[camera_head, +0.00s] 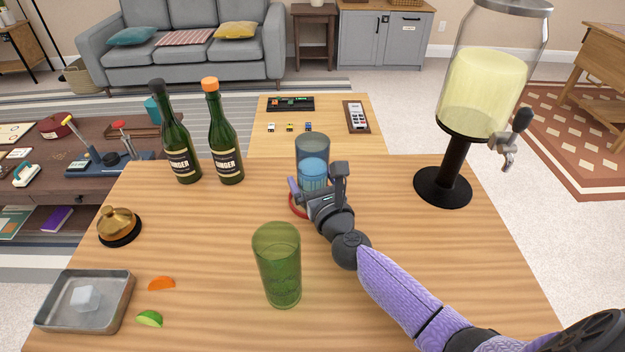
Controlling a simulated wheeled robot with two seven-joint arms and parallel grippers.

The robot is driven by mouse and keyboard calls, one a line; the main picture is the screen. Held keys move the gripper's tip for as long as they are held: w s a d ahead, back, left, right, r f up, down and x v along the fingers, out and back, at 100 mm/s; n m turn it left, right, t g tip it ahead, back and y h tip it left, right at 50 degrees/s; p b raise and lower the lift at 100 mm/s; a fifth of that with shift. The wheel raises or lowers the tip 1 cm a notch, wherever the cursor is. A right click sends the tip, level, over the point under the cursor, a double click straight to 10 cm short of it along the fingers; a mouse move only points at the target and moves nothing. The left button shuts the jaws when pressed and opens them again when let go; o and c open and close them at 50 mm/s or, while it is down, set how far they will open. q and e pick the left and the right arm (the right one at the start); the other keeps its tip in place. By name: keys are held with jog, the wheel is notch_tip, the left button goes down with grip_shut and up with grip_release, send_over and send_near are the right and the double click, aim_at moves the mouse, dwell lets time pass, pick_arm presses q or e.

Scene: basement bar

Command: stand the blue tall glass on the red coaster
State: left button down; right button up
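The blue tall glass (312,149) stands upright near the middle of the table, and its lower part is hidden behind my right gripper. My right gripper (317,187) has a finger on each side of the glass, close against its walls, and looks shut on it. The red coaster (294,207) shows only as a thin arc at the left, under the gripper and the glass. I cannot tell whether the glass base touches the coaster. My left gripper is not in view.
A green glass (279,267) stands close in front, left of my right arm. Two dark bottles (179,143) (225,143) stand at the back left, and a drink dispenser (443,187) at the right. A bell (119,225), metal tray (112,306) and fruit wedges (161,284) are at left.

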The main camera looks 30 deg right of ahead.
jog(key=shift+r, duration=0.25)
jog(key=s, duration=0.4)
jog(key=s+a, duration=0.1)
jog(key=s, duration=0.7)
jog(key=shift+a+p, duration=0.15)
jog(key=shift+p, duration=0.25)
